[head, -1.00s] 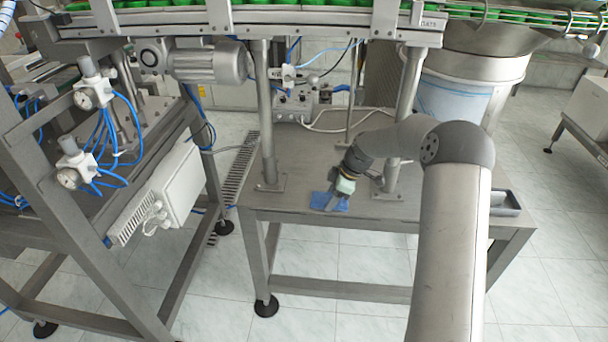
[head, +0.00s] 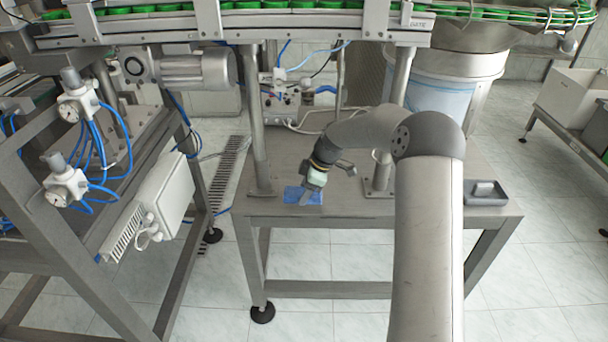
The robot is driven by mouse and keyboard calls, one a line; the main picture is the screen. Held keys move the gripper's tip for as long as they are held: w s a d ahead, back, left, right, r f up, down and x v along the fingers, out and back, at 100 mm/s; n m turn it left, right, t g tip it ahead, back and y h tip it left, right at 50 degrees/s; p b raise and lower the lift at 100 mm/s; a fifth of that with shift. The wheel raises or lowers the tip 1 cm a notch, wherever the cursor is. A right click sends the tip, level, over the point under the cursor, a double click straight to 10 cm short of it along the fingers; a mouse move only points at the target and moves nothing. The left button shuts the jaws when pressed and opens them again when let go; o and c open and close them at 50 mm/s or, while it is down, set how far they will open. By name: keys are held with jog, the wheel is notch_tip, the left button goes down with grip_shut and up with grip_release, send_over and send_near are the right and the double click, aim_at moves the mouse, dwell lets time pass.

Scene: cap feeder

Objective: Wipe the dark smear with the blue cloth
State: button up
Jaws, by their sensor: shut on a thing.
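The blue cloth (head: 303,196) lies on the front left part of the grey metal table (head: 340,205). My gripper (head: 304,201) points down at the cloth and is shut on it, and its fingers cover part of it. The cloth looks flat against the tabletop. I see no dark smear on the visible tabletop; whether it lies under the cloth or gripper I cannot tell.
A metal post (head: 257,120) stands just left of the cloth, and another post (head: 390,120) stands to the right. A grey tray (head: 497,199) sits at the table's right end. A control unit (head: 283,103) with cables stands behind.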

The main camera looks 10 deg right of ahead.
jog(key=shift+r+p, duration=1.05)
jog(key=shift+r, duration=1.45)
jog(key=shift+r, duration=0.1)
